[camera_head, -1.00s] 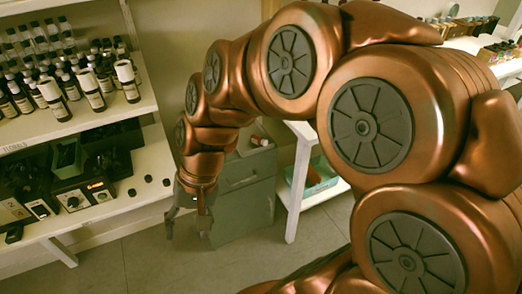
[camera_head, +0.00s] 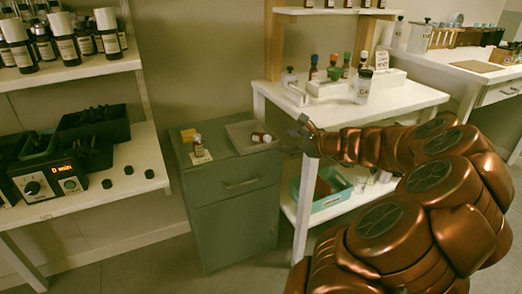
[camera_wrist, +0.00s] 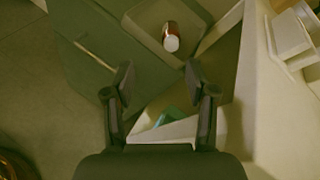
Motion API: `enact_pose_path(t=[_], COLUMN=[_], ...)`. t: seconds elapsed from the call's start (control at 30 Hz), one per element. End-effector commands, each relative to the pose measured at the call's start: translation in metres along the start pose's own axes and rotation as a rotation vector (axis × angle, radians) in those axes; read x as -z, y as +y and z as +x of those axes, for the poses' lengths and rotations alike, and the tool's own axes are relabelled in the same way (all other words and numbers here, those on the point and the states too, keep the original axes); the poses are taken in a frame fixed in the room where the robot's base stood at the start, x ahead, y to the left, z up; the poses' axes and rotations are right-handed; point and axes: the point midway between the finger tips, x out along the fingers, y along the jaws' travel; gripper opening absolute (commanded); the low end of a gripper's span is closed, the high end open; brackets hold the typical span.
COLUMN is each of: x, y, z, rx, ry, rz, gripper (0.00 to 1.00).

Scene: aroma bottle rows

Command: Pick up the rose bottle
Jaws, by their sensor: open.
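No label is readable, so I cannot tell which bottle is the rose bottle. A small red-brown bottle with a white cap (camera_head: 262,137) lies in a shallow grey tray (camera_head: 236,131) on the grey cabinet. It also shows in the wrist view (camera_wrist: 170,38), ahead of the fingers. A second small bottle (camera_head: 198,147) stands upright on the cabinet, left of the tray. My gripper (camera_head: 304,132) is right of the tray, by the white table's left front edge. In the wrist view my gripper (camera_wrist: 160,88) is open, with nothing between its fingers.
The white table (camera_head: 420,95) holds several bottles with coloured caps and a white holder (camera_head: 335,86). A teal bin (camera_head: 325,190) is on its lower shelf. Floor is clear before the cabinet.

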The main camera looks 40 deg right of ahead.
Motion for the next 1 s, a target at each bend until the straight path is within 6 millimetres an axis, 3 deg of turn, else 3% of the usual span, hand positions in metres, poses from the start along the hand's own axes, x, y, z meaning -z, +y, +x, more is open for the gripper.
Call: enact_pose_path(t=[0.03, 0.17, 0.53, 0.87, 1.0], x=[0.015, 0.025, 0.024, 0.024, 0.026], y=[-0.005, -0.013, -0.014, -0.015, -0.015], z=[-0.003, -0.002, 0.044, 0.064, 0.082], rx=[0.025, 0.051, 0.048, 0.047, 0.046], ry=[0.008, 0.014, 0.012, 0.013, 0.014], rz=[0.030, 0.062, 0.055, 0.056, 0.057], gripper=[0.56, 0.56, 0.56, 0.56, 0.56])
